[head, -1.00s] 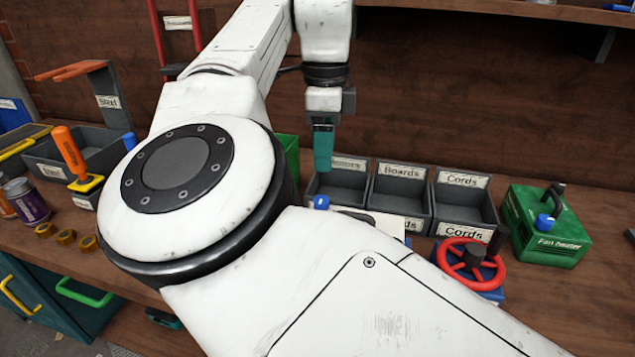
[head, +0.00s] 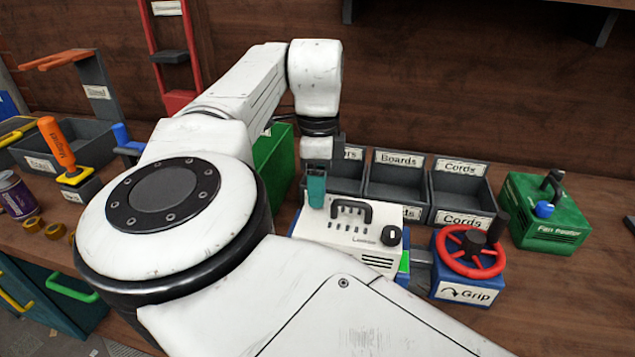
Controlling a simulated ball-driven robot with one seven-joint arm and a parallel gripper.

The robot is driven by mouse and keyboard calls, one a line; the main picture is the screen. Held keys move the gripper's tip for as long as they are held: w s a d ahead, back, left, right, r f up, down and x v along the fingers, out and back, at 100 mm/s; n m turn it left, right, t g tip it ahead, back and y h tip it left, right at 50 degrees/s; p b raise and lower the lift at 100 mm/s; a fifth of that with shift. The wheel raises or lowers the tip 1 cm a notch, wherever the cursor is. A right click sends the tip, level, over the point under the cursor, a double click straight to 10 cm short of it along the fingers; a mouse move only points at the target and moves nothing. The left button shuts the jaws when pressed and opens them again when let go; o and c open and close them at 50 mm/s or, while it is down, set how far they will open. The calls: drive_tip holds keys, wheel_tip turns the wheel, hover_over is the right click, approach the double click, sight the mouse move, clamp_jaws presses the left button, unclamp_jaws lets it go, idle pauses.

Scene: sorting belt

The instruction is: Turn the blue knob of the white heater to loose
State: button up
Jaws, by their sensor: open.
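The white heater (head: 345,240) stands on the bench, partly hidden by my arm. My gripper (head: 316,190) points down there with teal fingers. The jaws are open, but their gap is not clear from this side. I cannot tell whether the fingers are around the knob or touching it.
A red handwheel on a blue "Grip" box (head: 467,291) stands right of the heater. A green fan heater (head: 545,228) with its own blue knob is farther right. Grey bins (head: 397,190) stand behind, and a green box (head: 272,160) stands behind my arm.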

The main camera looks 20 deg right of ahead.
drive_tip(key=shift+c, duration=0.4)
drive_tip(key=c, duration=1)
